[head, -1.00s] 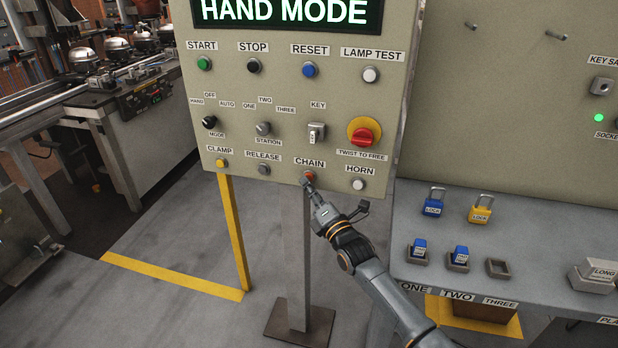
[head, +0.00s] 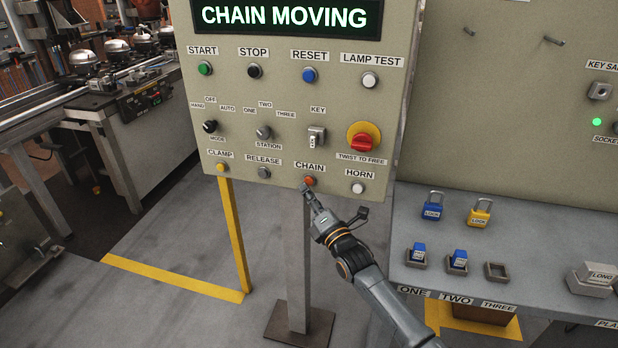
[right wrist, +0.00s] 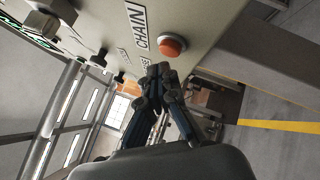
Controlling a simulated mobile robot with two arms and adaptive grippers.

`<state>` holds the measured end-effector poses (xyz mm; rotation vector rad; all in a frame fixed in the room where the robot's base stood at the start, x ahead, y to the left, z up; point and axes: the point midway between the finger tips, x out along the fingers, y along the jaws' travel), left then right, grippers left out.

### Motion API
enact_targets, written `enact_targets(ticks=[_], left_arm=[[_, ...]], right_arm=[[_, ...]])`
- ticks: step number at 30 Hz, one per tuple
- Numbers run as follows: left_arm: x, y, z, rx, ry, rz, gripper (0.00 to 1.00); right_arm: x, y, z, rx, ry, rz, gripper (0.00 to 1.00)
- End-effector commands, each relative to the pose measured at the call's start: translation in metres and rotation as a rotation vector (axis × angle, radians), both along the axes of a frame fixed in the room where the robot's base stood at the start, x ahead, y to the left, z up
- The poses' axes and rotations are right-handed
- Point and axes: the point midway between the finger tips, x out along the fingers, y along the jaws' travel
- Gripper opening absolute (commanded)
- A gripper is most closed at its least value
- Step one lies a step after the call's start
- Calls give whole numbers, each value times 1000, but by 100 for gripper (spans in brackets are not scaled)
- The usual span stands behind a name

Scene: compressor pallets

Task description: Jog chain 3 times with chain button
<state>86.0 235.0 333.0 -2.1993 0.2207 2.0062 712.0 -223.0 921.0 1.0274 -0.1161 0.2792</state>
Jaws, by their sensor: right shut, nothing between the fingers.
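The orange-red chain button (head: 309,181) sits near the lower edge of the beige control panel (head: 225,105), under its CHAIN label. In the right wrist view the button (right wrist: 172,46) stands out from the panel beside that label. My right gripper (head: 306,190) is shut and empty, with its tips just below the button. In the right wrist view the closed fingertips (right wrist: 158,70) are beside the button, with a small gap showing. The display (head: 285,17) at the top of the panel reads CHAIN MOVING. My left gripper is not in view.
The clamp (head: 221,168), release (head: 263,172) and horn (head: 358,188) buttons flank the chain button. A red emergency stop (head: 362,142) is above right. A grey shelf (head: 540,240) with padlocks and keyed blocks lies to the right. The conveyor with domed compressors (head: 95,60) is at left.

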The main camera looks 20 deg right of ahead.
Motion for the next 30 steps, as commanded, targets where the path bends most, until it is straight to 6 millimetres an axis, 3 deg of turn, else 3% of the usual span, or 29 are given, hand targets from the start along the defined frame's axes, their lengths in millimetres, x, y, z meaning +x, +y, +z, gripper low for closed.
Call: enact_targets(ticks=[13,30], left_arm=[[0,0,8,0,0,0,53],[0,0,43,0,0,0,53]], right_arm=[[-7,4,1,0,0,0,0],[-51,34,2,1,0,-1,0]])
